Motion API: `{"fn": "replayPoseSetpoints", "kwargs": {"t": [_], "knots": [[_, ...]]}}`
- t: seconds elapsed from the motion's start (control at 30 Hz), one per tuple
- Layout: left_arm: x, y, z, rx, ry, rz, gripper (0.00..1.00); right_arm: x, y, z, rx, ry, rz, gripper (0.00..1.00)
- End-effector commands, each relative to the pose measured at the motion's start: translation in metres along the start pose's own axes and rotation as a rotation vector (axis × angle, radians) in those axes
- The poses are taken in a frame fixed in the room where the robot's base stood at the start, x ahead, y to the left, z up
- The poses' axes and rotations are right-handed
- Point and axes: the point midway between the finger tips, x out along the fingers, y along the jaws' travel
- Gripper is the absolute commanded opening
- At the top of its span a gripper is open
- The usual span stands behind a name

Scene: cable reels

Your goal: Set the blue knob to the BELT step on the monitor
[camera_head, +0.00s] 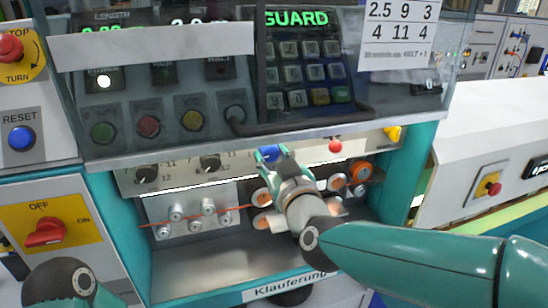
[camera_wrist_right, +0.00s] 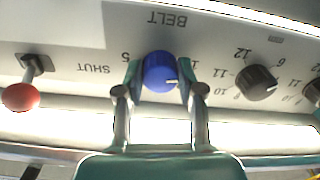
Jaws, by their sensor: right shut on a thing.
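The blue knob (camera_wrist_right: 158,70) sits on the pale panel under the upside-down word BELT in the right wrist view. Its white pointer mark points to the right in that view, toward a figure 1; a 5 stands on the other side. My right gripper (camera_wrist_right: 160,84) has a finger on each side of the knob and is shut on it. In the head view the blue knob (camera_head: 268,151) shows only partly, behind my right gripper (camera_head: 270,156). A white display (camera_head: 397,32) at the upper right reads 2.5 9 3 and 4 11 4, with small text below ending in "BELT + 1". My left gripper is out of view.
Black knobs (camera_wrist_right: 257,82) with numbers stand beside the blue knob. A red ball lever (camera_wrist_right: 21,97) marked SHUT is on its other side. A clear guard with a handle (camera_head: 300,124) hangs above, over a keypad and a green GUARD readout (camera_head: 297,18). Orange rollers (camera_head: 361,171) sit below.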

Motion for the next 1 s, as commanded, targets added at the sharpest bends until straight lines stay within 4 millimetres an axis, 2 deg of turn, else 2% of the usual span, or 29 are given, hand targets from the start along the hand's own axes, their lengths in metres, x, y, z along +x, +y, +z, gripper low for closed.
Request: {"fn": "replayPoseSetpoints", "kwargs": {"t": [0.27, 0.47, 1.0], "knots": [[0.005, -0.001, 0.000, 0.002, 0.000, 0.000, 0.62, 0.001, 0.000, 0.001, 0.043, 0.000, 0.012, 0.03], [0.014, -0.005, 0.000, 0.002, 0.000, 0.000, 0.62, 0.002, -0.001, 0.002, 0.141, 0.001, 0.012, 0.03], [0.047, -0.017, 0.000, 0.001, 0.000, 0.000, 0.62, 0.002, -0.004, 0.002, 0.620, 0.005, 0.009, 0.03]]}}
